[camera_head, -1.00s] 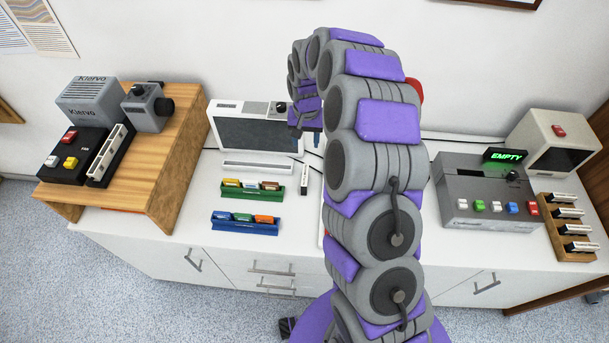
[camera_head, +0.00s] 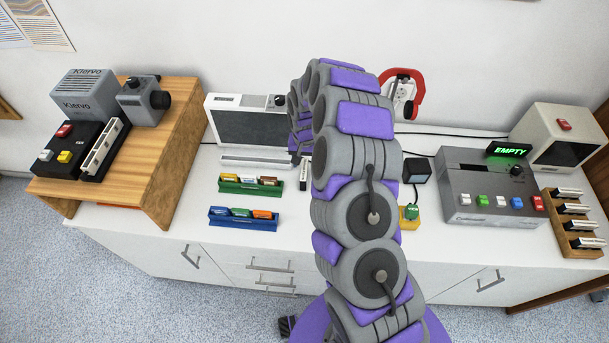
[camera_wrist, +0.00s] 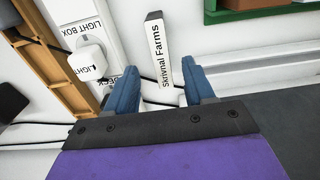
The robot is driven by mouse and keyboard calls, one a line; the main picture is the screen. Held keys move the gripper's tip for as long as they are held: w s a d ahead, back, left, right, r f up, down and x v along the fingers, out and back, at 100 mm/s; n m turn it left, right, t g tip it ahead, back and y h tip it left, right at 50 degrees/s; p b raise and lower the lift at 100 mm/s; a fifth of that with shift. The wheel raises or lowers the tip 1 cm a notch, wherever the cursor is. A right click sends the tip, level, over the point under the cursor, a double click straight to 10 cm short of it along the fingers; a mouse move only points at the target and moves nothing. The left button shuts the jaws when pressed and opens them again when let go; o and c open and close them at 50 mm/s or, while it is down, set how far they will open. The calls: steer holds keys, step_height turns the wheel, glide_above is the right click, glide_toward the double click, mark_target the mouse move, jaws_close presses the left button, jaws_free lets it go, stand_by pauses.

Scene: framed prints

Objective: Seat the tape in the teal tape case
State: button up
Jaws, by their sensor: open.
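A slim tape (camera_wrist: 162,48) with a white label reading "Skrivnal Farms" and a black end stands ahead of my gripper (camera_wrist: 160,84) in the wrist view. My gripper is open and empty, its two blue fingers on either side of the tape's line, with the tape just beyond the tips. In the head view the tape (camera_head: 305,174) shows beside my arm, which mostly hides the gripper. Small coloured cases sit in a green rack (camera_head: 250,187) and a blue rack (camera_head: 243,223). I cannot tell which case is the teal one.
A grey deck (camera_head: 468,205) reading "EMPTY" and a wooden rack of tapes (camera_head: 560,222) stand at right. A wooden stand (camera_head: 165,190) with devices is at left. A flat screen (camera_head: 240,125) leans behind. A white power strip (camera_wrist: 100,35) with a plug and cables lies near my gripper.

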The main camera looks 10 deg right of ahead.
mark_target(304, 169)
steer(key=f, duration=0.3)
steer(key=shift+a+f+b, duration=0.2)
steer(key=shift+f+b, duration=0.1)
steer(key=shift+b, duration=0.05)
steer(key=shift+c, duration=0.4)
jaws_close()
